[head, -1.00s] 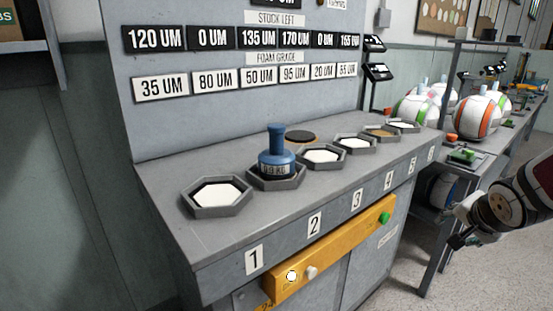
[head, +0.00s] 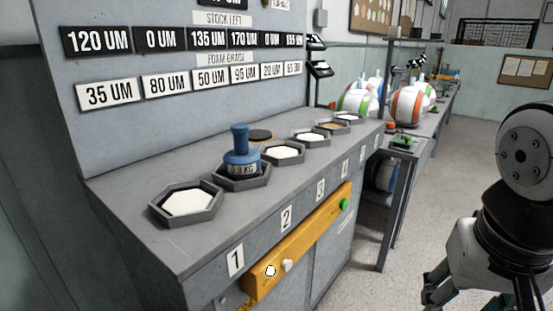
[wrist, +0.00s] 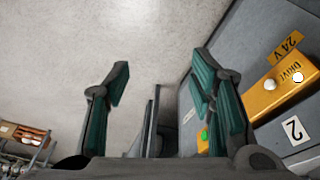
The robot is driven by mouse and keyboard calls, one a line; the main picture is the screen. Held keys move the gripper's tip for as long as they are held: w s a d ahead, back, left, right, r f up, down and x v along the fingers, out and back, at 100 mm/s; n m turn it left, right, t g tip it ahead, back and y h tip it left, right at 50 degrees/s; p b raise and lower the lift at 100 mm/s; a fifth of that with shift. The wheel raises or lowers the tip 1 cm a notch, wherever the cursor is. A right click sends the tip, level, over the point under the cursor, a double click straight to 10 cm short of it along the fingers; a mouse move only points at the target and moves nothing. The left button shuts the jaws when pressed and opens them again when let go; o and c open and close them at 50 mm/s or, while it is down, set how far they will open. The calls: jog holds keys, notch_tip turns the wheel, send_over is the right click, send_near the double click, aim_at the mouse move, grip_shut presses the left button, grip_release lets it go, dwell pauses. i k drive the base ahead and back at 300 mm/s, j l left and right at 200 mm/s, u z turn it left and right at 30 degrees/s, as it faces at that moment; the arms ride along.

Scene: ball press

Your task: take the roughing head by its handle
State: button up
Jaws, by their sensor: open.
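A blue weight-like head with an upright knob handle (head: 240,143) stands in the second hexagonal tray (head: 262,182) on the grey bench; I take it for the roughing head. My gripper (head: 447,296) is at the lower right of the head view, partly cut off by the frame edge, well apart from the blue head and out over the floor. In the wrist view my gripper (wrist: 160,75) is open, with its green-padded fingers wide apart and nothing between them. The blue head is not in the wrist view.
Tray 1 (head: 158,214) and several others hold white pads. A yellow bar with buttons (head: 310,235) runs along the bench front. Balls (head: 405,106) stand on a farther bench. The floor to the right is open.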

aim_at(241, 164)
jog(key=k+j, duration=0.1)
jog(key=j, duration=0.4)
jog(key=k+j, duration=0.1)
jog(key=j, duration=0.35)
jog(key=k+j, duration=0.1)
jog(key=j, duration=0.4)
